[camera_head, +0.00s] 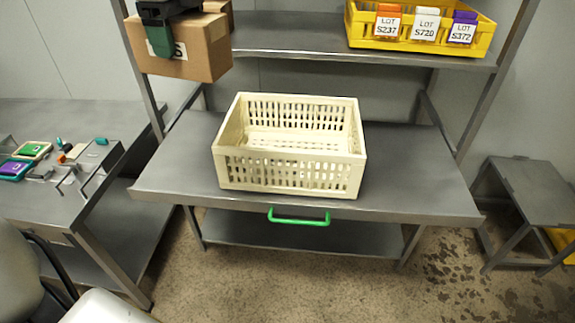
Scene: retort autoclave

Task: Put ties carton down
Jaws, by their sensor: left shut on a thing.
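The ties carton (205,52) is a brown cardboard box at the top left in the head view. Its white label is mostly covered, with only the last letter showing. My left gripper (160,42) is dark with a green finger and is shut on the carton's front and top edge. The carton overlaps the left end of the upper shelf (290,38) in the picture. I cannot tell whether its underside touches the shelf. My right gripper is out of view.
Another brown box (219,7) shows behind the carton. A yellow crate (400,45) with lot-labelled items stands at the shelf's right. The shelf's middle is clear. A cream slatted crate (290,176) sits on the grey table (410,180) below, with a green handle (299,221) in front.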

